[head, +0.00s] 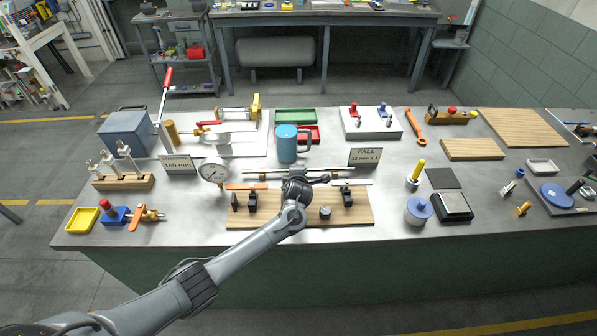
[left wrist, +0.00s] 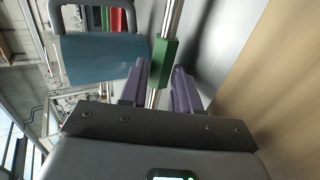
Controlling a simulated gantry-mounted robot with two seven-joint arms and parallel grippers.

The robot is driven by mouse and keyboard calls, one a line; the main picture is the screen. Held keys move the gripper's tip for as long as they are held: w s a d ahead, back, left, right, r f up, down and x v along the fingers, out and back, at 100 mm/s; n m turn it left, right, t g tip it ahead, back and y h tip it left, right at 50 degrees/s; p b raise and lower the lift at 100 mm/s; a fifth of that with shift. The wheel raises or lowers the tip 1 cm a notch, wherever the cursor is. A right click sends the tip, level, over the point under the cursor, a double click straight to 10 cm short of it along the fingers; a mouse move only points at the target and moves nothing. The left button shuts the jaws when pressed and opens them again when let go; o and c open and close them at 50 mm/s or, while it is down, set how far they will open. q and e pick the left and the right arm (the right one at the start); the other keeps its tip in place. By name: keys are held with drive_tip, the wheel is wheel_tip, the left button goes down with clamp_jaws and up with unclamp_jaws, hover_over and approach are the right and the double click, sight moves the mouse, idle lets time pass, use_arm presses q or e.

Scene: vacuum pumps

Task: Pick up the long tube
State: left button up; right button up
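The long tube (head: 262,171) is a thin, shiny metal tube lying crosswise at the back of a wooden board in the middle of the bench. My left gripper (head: 298,176) is over the tube's middle and hides part of it. In the left wrist view the tube (left wrist: 172,22) runs between the two purple fingers of my left gripper (left wrist: 160,76). The fingers stand apart, with a gap visible around the tube. A green block (left wrist: 164,62) sits along the tube at the fingertips. My right gripper is not in view.
A blue mug (head: 287,145) stands just behind the tube. The wooden board (head: 290,219) carries several small black parts, an orange rod and a white rod.

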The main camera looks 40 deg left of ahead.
use_arm(q)
drive_tip(key=shift+w+a+f, duration=0.1)
clamp_jaws()
idle(0.4)
